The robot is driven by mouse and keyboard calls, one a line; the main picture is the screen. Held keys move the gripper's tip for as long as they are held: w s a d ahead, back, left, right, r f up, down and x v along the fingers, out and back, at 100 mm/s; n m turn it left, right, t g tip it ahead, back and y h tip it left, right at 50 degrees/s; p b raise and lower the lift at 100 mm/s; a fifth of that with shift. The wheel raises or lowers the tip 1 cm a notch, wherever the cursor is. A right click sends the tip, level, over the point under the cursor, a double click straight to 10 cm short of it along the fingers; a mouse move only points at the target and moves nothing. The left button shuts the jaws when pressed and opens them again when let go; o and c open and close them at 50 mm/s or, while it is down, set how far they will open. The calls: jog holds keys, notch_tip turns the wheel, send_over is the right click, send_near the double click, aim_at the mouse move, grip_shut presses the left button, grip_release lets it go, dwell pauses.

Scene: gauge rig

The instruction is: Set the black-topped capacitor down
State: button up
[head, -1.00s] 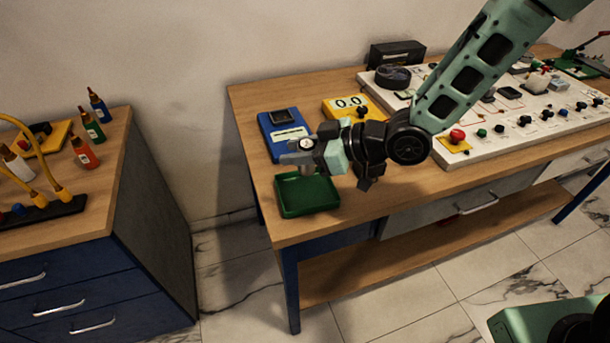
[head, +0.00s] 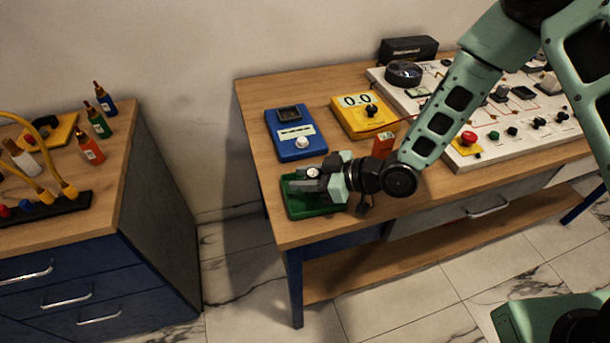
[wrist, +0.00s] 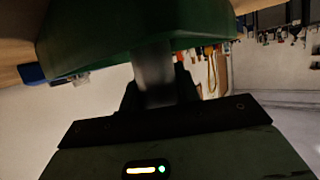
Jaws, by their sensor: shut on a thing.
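My gripper (head: 311,181) is low over the left part of the green tray (head: 322,212), reaching in from the right. It is shut on the capacitor (wrist: 153,68), which shows in the wrist view as a grey cylinder between the dark fingers. The capacitor's black top cannot be made out clearly. The tray's green wall (wrist: 95,40) fills the upper part of the wrist view, right by the capacitor. I cannot tell whether the capacitor touches the tray floor.
A blue meter (head: 296,134) stands just behind the tray, and a yellow meter (head: 364,117) reading 0.0 behind to the right. An orange block (head: 383,144) is near my wrist. A white panel (head: 470,160) fills the table's right. The table's front left edge is close to the tray.

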jog(key=shift+f, duration=0.2)
jog(key=o, duration=1)
jog(key=shift+r, duration=0.15)
jog(key=b+v, duration=0.2)
jog(key=v, duration=1)
jog(key=s+d+r+m+g+h, duration=0.1)
jog(key=s+r+m+h, duration=0.1)
jog(key=s+r+h, duration=0.2)
jog(key=s+r+m+g+h, duration=0.2)
jog(key=s+r+h, duration=0.2)
jog(key=s, duration=0.5)
jog(key=s+d+r+m+g+h, duration=0.1)
jog(key=s+r+m+h, duration=0.1)
jog(key=s+r+h, duration=0.2)
jog(key=shift+s+d+m, duration=0.15)
jog(key=shift+s, duration=0.7)
jog(key=shift+s+d+m, duration=0.15)
jog(key=shift+s+d, duration=0.05)
jog(key=shift+s, duration=0.7)
